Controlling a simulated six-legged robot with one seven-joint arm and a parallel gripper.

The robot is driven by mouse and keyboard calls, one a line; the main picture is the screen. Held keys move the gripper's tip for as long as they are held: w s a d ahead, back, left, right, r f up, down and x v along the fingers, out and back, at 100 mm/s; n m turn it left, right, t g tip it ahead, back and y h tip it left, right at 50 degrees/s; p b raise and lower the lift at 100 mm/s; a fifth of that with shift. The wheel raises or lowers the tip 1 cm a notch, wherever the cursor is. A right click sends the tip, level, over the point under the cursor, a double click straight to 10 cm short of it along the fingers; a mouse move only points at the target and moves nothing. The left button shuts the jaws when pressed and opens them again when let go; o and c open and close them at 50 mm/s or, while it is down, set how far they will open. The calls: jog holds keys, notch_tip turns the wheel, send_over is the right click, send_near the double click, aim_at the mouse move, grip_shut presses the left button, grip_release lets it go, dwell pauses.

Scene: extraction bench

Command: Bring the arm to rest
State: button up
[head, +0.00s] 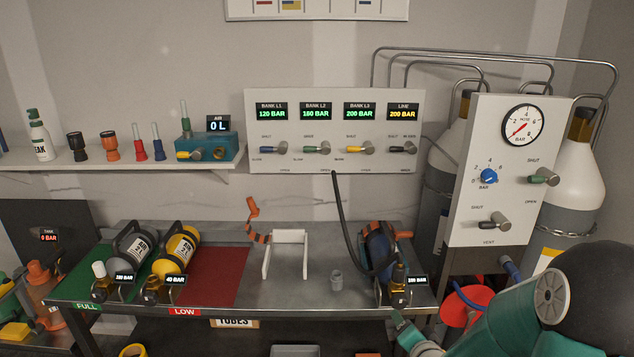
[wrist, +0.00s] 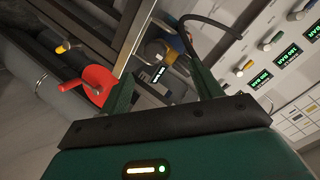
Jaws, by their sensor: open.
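My gripper (wrist: 163,88) shows in the wrist view with its two green fingers spread apart and nothing held between them. Beyond the fingers, the blue cylinder (wrist: 157,50) and its small display lie on the bench, apart from the fingers. In the head view my teal arm fills the lower right corner, in front of the right end of the bench; the fingertips cannot be made out clearly there. The blue cylinder (head: 378,248) rests at the bench's right end with a black hose running up to the wall panel.
The gauge panel (head: 507,170) and white-topped tanks (head: 575,180) stand close behind my arm. The bench (head: 215,300) holds a grey cylinder (head: 133,247), a yellow cylinder (head: 178,250) and a white stand (head: 290,236).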

jog(key=s+a+r+n+g, duration=0.3)
jog(key=s+r+n+g, duration=0.1)
jog(key=s+r, duration=0.6)
jog(key=s+a+r+n+g, duration=0.3)
jog(key=s+r, duration=0.7)
jog(key=s, duration=0.5)
jog(key=shift+a+n+g+h, duration=0.25)
jog(key=shift+n+g+h, duration=0.25)
jog(key=shift+n, duration=0.4)
